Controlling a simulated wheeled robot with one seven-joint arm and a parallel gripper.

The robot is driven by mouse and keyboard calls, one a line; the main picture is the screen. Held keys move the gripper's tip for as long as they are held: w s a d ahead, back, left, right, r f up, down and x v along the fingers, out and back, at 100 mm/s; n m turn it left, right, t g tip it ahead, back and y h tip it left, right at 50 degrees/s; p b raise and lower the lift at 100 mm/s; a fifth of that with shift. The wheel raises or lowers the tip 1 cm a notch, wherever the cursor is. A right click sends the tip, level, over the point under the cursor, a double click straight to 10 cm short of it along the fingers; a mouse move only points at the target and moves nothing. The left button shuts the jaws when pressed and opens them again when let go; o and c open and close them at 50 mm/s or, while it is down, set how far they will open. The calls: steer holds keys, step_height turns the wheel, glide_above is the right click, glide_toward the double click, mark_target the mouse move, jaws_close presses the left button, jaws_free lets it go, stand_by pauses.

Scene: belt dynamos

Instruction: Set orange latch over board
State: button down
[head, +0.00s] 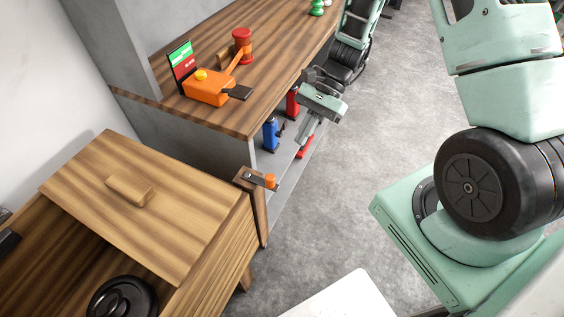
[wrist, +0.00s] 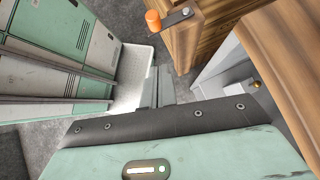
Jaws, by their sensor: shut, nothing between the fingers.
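The orange latch (head: 270,181) is an orange knob on a short dark metal bar, mounted on top of a wooden post at the box's right corner. Its bar points right, away from the lid. It also shows at the top of the wrist view (wrist: 153,20). The wooden board (head: 150,195) with a block handle looks like the lid of the box; the latch lies beside it, not across it. My gripper (head: 302,140) is shut and empty, apart from the latch, up and right of it in the head view. Its fingers show in the wrist view (wrist: 152,88).
A wooden counter (head: 215,115) behind holds an orange device (head: 207,88), a red-topped mallet (head: 242,42) and a small sign (head: 182,62). Blue and red items stand on a grey shelf below. A black round object (head: 122,298) lies in the box opening.

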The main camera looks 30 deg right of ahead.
mark_target(260, 178)
steer(key=s+a+f+p, duration=0.1)
steer(key=s+a+f, duration=0.2)
steer(key=a, duration=0.4)
steer(key=shift+a+f, duration=0.35)
steer(key=shift+f, duration=0.2)
